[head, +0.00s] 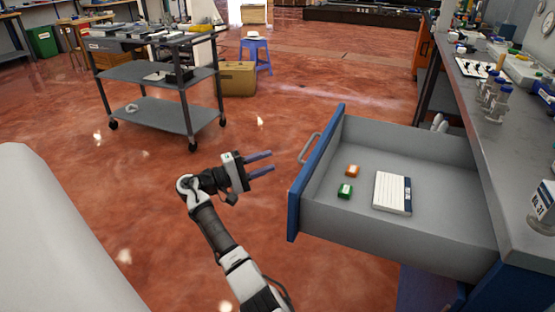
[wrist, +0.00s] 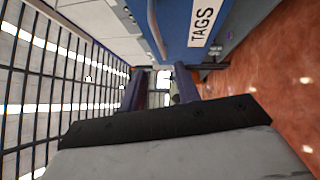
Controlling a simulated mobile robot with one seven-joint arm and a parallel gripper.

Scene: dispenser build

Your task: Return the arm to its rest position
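My gripper (head: 259,162) is held out over the red floor, just left of the open drawer's blue front (head: 317,175). Its two fingers are apart with nothing between them. The fingers also show in the wrist view (wrist: 160,88), spread and empty, with the blue drawer front labelled TAGS (wrist: 203,22) and its handle (wrist: 155,40) close by. The gripper does not appear to touch the handle. My arm reaches up from the bottom of the head view.
The grey drawer (head: 350,213) stands pulled out from the workbench (head: 520,135) and holds an orange block (head: 353,171), a green block (head: 345,191) and a white pad (head: 391,193). A grey cart (head: 160,112) stands at upper left.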

